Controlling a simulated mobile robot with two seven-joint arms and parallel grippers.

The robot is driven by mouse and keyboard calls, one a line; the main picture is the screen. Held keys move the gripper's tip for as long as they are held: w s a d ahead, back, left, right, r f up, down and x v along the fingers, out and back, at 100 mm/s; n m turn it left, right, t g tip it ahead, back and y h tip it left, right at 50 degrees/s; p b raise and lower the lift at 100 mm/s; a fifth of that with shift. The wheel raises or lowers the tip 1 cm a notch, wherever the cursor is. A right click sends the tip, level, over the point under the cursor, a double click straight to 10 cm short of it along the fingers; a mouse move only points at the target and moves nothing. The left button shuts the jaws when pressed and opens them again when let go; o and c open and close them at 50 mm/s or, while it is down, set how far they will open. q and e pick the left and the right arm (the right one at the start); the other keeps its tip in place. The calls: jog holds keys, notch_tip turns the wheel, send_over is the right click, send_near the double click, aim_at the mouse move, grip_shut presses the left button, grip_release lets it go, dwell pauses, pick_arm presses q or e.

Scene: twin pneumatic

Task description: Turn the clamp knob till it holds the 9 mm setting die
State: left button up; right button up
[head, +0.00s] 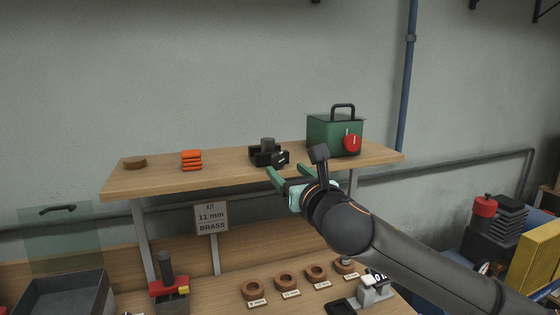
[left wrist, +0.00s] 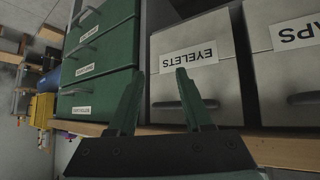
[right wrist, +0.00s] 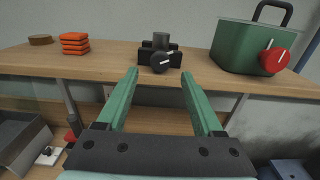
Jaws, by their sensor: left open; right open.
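The clamp (head: 258,157) is a small black block on the upper shelf. A dark round cylinder (head: 267,144) stands in it; I cannot read a size on it. The clamp's black knob (head: 281,157), with a white pointer line, faces me and also shows in the right wrist view (right wrist: 161,64). My right gripper (head: 287,171) is open and empty just in front of the shelf edge, with the knob beyond and between its fingertips in the right wrist view (right wrist: 159,76). My left gripper (left wrist: 157,76) is open and empty before drawers, outside the head view.
A green box (head: 325,136) with a red knob (head: 352,143) stands right of the clamp. Orange stacked pieces (head: 191,160) and a brown disc (head: 134,163) lie left. Below are labelled copper rings (head: 286,282), a red-based press (head: 168,287) and a sign (head: 212,217) reading "KIT 11 mm BRASS".

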aim_at(278, 163)
jog(key=shift+p+x, duration=0.45)
jog(key=shift+x, duration=2.25)
grip_shut()
